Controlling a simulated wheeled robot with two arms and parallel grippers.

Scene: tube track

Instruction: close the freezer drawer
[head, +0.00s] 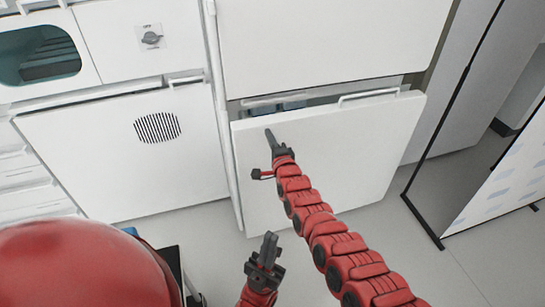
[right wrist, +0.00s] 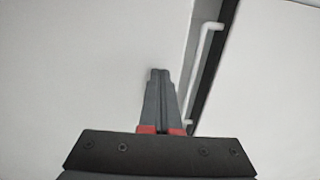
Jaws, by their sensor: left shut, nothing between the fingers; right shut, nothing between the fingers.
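The freezer drawer (head: 355,150) is a large white front with a bar handle (head: 368,96) along its top edge. It stands out from the cabinet, partly open, with a narrow gap above it showing some of the inside. My right gripper (head: 268,132) is shut and empty, its fingertips in front of the upper left part of the drawer front. In the right wrist view its closed fingers (right wrist: 160,74) point at a white surface beside a white handle (right wrist: 207,55); I cannot tell whether they touch. My left gripper (head: 268,244) is shut and empty, lower down.
A white upper door (head: 320,45) is above the drawer. Left of it is a white panel with a round grille (head: 157,127). A dark-framed panel (head: 510,185) stands at the right. Grey floor (head: 440,265) lies clear between.

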